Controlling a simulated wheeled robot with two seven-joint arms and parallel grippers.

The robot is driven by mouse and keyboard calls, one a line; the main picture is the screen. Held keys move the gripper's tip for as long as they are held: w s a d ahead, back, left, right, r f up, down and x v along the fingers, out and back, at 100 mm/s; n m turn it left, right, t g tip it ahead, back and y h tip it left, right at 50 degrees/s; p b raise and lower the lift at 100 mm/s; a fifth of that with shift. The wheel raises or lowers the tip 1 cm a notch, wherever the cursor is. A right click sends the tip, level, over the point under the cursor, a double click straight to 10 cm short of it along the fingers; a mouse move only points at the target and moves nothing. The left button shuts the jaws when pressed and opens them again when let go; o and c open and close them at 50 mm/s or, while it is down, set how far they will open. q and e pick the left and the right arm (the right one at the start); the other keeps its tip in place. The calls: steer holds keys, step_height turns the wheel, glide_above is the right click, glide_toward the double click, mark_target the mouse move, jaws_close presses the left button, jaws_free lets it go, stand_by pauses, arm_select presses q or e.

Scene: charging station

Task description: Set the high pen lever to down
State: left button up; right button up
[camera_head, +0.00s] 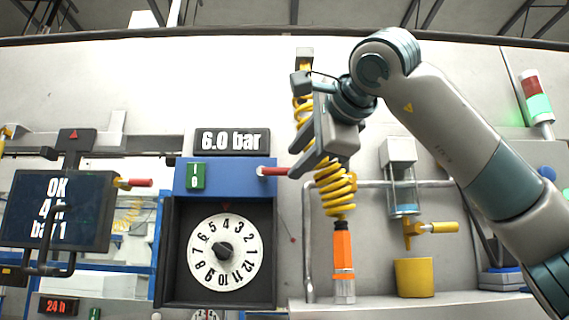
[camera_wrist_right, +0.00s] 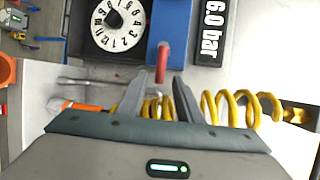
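A red-handled lever (camera_head: 273,171) sticks out to the right from the blue box beside the 6.0 bar sign; I take it as the pen lever, though no label shows. In the right wrist view the red lever (camera_wrist_right: 161,62) has its end between or just beyond the fingertips. My right gripper (camera_head: 293,161) is at the lever's free end, with its fingers apart; the wrist view also shows the open gripper (camera_wrist_right: 160,77). Whether a finger touches the lever I cannot tell. My left gripper is not in view.
A yellow coiled hose (camera_head: 335,188) hangs behind and below my right gripper, ending in an orange tool (camera_head: 343,250). A numbered dial (camera_head: 222,252) sits below the blue box. Another red-handled lever (camera_head: 138,182) is by the screen (camera_head: 57,210). A yellow cup (camera_head: 414,277) stands right.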

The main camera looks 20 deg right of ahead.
mark_target(287, 169)
steer(key=p+x, duration=0.2)
steer(key=x, duration=0.4)
steer(key=shift+r+p, duration=0.1)
steer(key=shift+p, duration=0.2)
steer(key=shift+w+f, duration=0.2)
steer(key=shift+w, duration=0.25)
steer(key=shift+s, duration=0.1)
